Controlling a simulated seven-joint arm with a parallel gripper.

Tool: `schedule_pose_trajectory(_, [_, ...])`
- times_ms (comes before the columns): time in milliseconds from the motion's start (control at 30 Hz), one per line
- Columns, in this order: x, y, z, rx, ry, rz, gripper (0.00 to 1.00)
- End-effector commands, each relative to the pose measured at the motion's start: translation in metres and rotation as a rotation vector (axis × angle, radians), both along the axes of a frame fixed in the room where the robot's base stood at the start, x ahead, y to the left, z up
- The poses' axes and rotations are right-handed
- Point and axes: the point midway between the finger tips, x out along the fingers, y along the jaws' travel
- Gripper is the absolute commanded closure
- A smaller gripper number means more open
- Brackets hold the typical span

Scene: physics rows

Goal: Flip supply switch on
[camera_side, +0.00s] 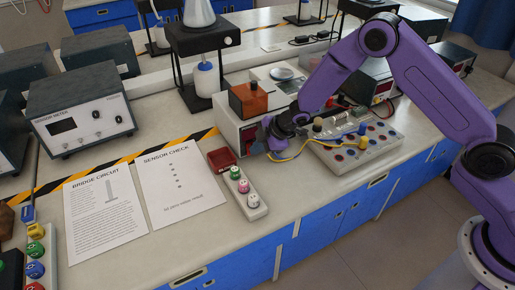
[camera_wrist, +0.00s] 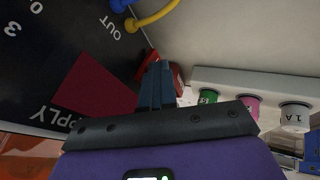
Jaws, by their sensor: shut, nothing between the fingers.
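The supply unit (camera_side: 228,132) is a pale box with a dark front, in the middle of the side view. Its black panel (camera_wrist: 50,50) fills the left of the wrist view, upside down, with "SUPPLY" and "OUT" lettering. A flat dark red patch (camera_wrist: 95,88) lies on that panel; I cannot tell whether it is part of the switch. No switch lever shows clearly. My gripper (camera_side: 266,142) is at the front of the supply unit and hides part of it. Its two fingers (camera_wrist: 157,85) are together and empty, beside the panel; contact cannot be told.
A small dark red box (camera_side: 222,160) and a strip with green, pink and white terminals (camera_side: 246,192) stand close by. Yellow (camera_wrist: 150,18) and blue leads plug into the panel. The socket board (camera_side: 355,148) is to the right; paper sheets lie to the left.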

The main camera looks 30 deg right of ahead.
Motion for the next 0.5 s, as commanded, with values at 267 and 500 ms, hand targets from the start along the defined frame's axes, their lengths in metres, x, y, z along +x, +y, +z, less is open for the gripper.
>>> schedule_pose_trajectory(267, [-0.005,0.001,0.001,0.003,-0.001,0.000,1.00])
schedule_pose_trajectory(500, [-0.024,0.000,0.003,0.001,0.001,0.001,1.00])
